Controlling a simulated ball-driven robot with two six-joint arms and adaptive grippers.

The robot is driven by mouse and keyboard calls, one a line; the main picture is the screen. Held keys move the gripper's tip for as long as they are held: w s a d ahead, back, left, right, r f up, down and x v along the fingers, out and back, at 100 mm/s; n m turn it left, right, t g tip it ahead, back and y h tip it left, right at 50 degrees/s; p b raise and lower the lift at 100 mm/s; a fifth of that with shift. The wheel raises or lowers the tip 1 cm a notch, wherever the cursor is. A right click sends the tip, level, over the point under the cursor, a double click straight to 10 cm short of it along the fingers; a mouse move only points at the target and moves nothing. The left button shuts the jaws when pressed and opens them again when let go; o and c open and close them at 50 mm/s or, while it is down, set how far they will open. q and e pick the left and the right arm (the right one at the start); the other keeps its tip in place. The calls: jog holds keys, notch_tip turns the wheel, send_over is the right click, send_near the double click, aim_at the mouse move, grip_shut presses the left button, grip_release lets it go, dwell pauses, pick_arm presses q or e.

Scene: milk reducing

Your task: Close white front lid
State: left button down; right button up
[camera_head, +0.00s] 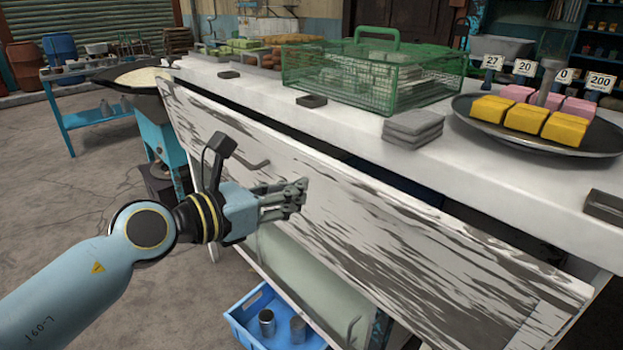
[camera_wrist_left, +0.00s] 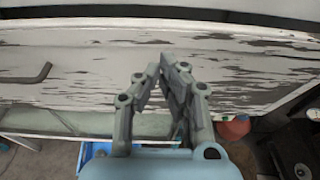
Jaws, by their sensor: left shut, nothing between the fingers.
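The white front lid (camera_head: 350,205) is a long wooden panel with worn, flaking paint along the front of the counter. It leans outward at the top, with a dark gap between it and the counter edge. A dark handle (camera_head: 252,164) sits on its left part; the handle also shows in the left wrist view (camera_wrist_left: 28,75). My left gripper (camera_head: 302,192) is shut and empty, in front of the lid's outer face, right of the handle. In the left wrist view its fingertips (camera_wrist_left: 160,72) point at the lid. I cannot tell whether they touch it. My right gripper is not in view.
The white counter (camera_head: 510,195) bears a green wire basket (camera_head: 335,80), grey cloths (camera_head: 413,125) and a plate (camera_head: 575,147) with yellow and pink blocks. A blue crate (camera_head: 250,318) with metal cups sits below the lid. Open floor (camera_head: 60,200) lies to the left.

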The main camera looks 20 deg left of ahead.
aim_at(330, 169)
pick_arm(q)
jog(key=shift+r+p+x, duration=0.1)
jog(key=shift+r+x, duration=0.1)
jog(key=shift+x, duration=0.65)
jog(key=shift+r+p+x, duration=0.15)
jog(key=shift+r+x, duration=0.05)
jog(key=shift+x, duration=0.6)
jog(key=shift+r+p+x, duration=0.1)
jog(key=shift+r+x, duration=0.1)
jog(key=shift+x, duration=0.65)
jog(key=shift+d, duration=0.1)
jog(key=shift+w+d+r+p, duration=0.2)
jog(key=shift+w+p, duration=0.1)
jog(key=shift+w, duration=0.3)
jog(key=shift+w+d+r+p, duration=0.25)
jog(key=shift+w, duration=0.3)
jog(key=shift+w+f, duration=0.1)
jog(key=shift+f, duration=0.1)
